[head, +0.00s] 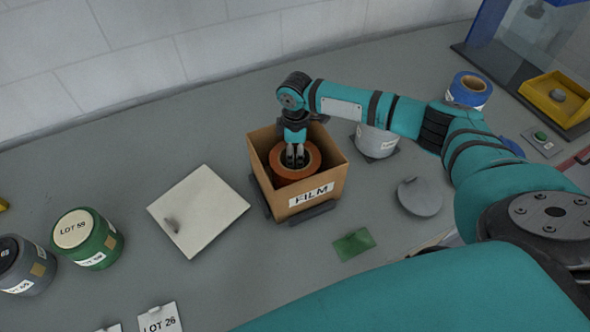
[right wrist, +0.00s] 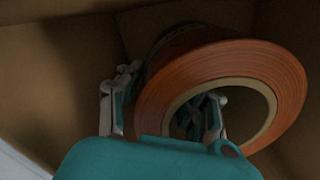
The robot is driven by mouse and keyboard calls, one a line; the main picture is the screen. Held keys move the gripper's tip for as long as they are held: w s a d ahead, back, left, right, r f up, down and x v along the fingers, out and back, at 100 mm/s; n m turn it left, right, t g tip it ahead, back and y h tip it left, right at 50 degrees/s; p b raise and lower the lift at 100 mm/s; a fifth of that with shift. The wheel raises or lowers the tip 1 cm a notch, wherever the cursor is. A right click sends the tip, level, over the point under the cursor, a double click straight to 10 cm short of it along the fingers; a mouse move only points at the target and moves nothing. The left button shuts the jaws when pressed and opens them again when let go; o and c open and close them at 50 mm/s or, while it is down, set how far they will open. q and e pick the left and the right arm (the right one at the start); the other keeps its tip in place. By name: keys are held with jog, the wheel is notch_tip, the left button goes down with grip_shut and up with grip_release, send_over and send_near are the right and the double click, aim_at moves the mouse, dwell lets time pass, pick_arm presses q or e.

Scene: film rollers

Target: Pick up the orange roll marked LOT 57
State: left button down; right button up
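An orange roll (head: 279,161) with a pale core ring lies inside a cardboard box (head: 317,198) labelled FILM. No lot mark on this roll is readable. My right gripper (head: 295,160) reaches down into the box at the roll. In the right wrist view, the orange roll (right wrist: 285,90) faces the camera, and the gripper's (right wrist: 165,110) fingers stand apart: one beside the roll's outer side, the other in its core hole. Gaps seem to show between fingers and roll; contact is not clear. My left gripper is not in view.
The box walls (right wrist: 45,75) are close around the gripper. A green LOT 59 roll (head: 98,245) and a grey roll (head: 22,265) stand left. A pale square plate (head: 205,200) lies beside the box. A white roll (head: 372,142) and grey disc (head: 420,197) are right.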

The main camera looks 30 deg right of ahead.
grip_shut()
jog(key=shift+w+r, duration=0.1)
jog(key=shift+r, duration=0.05)
jog(key=shift+r, duration=0.1)
